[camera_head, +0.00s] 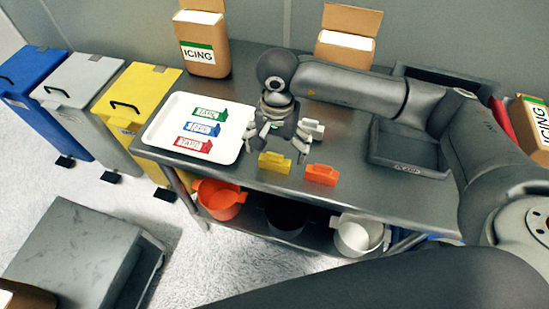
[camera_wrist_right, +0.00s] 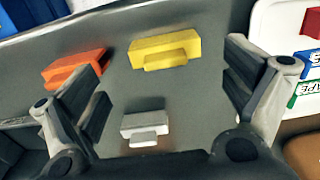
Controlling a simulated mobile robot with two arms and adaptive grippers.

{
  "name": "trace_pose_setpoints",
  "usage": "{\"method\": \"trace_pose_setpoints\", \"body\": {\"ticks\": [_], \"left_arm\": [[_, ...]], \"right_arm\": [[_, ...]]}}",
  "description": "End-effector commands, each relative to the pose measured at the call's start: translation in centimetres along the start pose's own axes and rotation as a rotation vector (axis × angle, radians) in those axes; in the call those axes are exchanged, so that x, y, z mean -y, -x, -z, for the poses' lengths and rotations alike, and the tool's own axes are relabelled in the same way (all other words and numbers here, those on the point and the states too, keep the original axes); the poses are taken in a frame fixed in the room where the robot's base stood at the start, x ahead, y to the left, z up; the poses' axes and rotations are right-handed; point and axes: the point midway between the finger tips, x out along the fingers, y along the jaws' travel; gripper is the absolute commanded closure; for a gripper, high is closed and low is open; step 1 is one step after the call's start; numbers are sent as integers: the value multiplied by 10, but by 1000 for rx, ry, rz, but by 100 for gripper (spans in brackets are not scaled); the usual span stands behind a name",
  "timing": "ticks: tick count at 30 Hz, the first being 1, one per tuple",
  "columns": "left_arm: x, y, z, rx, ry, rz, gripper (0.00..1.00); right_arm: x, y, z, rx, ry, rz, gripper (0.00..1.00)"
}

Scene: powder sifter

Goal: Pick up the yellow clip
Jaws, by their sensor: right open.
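The yellow clip (camera_head: 274,162) lies on the grey metal table (camera_head: 330,205) near its front edge. In the right wrist view the yellow clip (camera_wrist_right: 165,50) is ahead of the fingers, roughly midway between them. My right gripper (camera_head: 278,145) is open and empty, pointing down over the table just behind the yellow clip. Its two fingers (camera_wrist_right: 170,105) stand wide apart in the wrist view. An orange clip (camera_head: 321,175) lies to the right of the yellow one, and a white clip (camera_head: 312,129) lies behind, beside the gripper. My left gripper does not show.
A white tray (camera_head: 160,138) with green, blue and red labelled pieces lies to the left. A dark bin (camera_head: 405,155) stands to the right. Icing boxes (camera_head: 203,50) stand at the back. Orange and white pots (camera_head: 352,238) sit on the shelf below.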

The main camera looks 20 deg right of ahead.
Motion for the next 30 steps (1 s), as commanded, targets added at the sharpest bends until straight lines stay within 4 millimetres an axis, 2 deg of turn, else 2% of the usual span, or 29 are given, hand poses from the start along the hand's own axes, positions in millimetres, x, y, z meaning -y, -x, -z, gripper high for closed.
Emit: {"method": "trace_pose_setpoints", "body": {"ticks": [4, 12, 20, 25, 30], "left_arm": [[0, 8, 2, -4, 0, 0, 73], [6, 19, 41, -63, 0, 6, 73], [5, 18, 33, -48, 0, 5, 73], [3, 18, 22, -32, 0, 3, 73], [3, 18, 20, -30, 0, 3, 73]], "right_arm": [[1, -12, -2, 4, -1, -3, 4], [4, -50, -2, 3, -2, 0, 4], [4, -54, -1, 0, 0, 1, 4], [4, -54, -2, 0, 0, 1, 23], [4, -53, -2, 0, 0, 1, 45]]}}
